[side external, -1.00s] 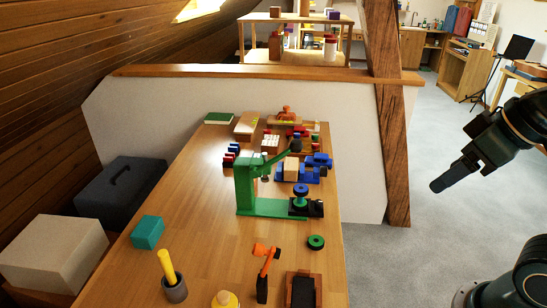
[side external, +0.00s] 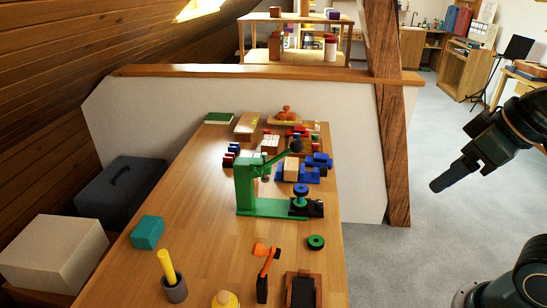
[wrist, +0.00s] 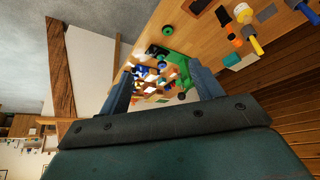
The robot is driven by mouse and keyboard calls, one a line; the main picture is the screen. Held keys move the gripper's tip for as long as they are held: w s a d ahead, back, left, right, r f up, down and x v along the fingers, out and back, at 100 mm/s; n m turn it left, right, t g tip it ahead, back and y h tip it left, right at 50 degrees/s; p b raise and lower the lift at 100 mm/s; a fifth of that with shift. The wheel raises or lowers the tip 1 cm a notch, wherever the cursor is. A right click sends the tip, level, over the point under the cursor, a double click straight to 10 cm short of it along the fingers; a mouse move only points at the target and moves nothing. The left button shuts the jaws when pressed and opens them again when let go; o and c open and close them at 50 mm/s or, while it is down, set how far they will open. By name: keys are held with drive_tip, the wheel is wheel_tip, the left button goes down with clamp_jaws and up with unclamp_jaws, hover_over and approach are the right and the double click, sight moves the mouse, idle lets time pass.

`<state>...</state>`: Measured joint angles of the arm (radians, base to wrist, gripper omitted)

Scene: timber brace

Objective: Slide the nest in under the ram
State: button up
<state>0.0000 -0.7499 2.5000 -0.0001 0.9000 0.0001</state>
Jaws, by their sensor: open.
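A green press (side external: 244,188) stands on the table, its green base running to the right. Its ram (side external: 265,176) hangs from the head, with a dark-knobbed lever (side external: 297,145) raised to the right. The nest, a dark block (side external: 317,209), sits at the right end of the base, to the right of the ram and not under it. A blue and green spool-like piece (side external: 300,191) stands on it. My gripper (side external: 437,186) is in the air right of the table, well away from the press. In the wrist view my gripper (wrist: 163,82) is open and empty, with the press (wrist: 180,66) far beyond.
Blue blocks (side external: 312,174) and other small toys crowd the table behind the press. A green ring (side external: 316,242), an orange-headed tool (side external: 265,262), a dark tray (side external: 302,290) and a grey cup (side external: 174,290) are in front. A timber brace (side external: 390,120) rises behind the table's right side.

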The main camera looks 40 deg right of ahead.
drive_tip(key=c, duration=0.6)
drive_tip(key=shift+w, duration=0.5)
drive_tip(key=c, duration=0.7)
drive_tip(key=w+f, duration=0.1)
drive_tip(key=w, duration=0.1)
drive_tip(key=w+d, duration=0.1)
drive_tip(key=w, duration=0.2)
drive_tip(key=w+f, duration=0.1)
drive_tip(key=w, duration=0.2)
drive_tip(key=shift+d+f, duration=0.35)
clamp_jaws()
drive_tip(key=w+d+f+m+y, duration=0.1)
drive_tip(key=w+d+f, duration=0.3)
drive_tip(key=f, duration=0.3)
drive_tip(key=w+d+f+m+t, duration=0.1)
drive_tip(key=w+d+f+m, duration=0.1)
drive_tip(key=w+d+f, duration=0.3)
drive_tip(key=w+d+f+m+y, duration=0.1)
drive_tip(key=w+d+f, duration=0.4)
drive_tip(key=f, duration=0.5)
drive_tip(key=shift+w+d+m+y, duration=0.2)
drive_tip(key=shift+w+m+y, duration=0.1)
drive_tip(key=shift+m, duration=0.1)
